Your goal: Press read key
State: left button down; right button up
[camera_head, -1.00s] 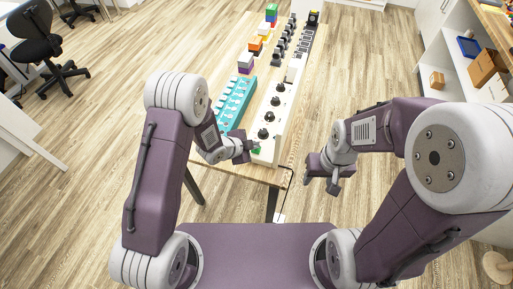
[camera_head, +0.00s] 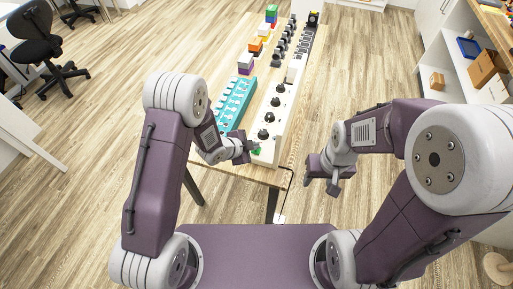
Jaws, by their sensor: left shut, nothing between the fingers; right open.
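A long white device (camera_head: 268,157) with several black knobs on top stands at the near end of the wooden table. A small green key (camera_head: 257,152) shows at its near left corner. No label can be read, so I cannot tell whether it is the read key. My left gripper (camera_head: 252,148) is shut and empty at that corner, right by the green key and partly covering it. Whether it touches the key is too small to tell. My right gripper (camera_head: 324,187) is open and empty, off the table to the right of its near edge.
A teal rack (camera_head: 234,103) stands left of the white device. Coloured blocks (camera_head: 255,45) and another row of black knobs (camera_head: 284,42) stand further back. The floor to the right is clear up to the shelf.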

aim_at(254, 151)
pick_arm(q)
notch_tip(254, 151, up, 6)
jog(key=p, duration=0.5)
dwell(0.7)
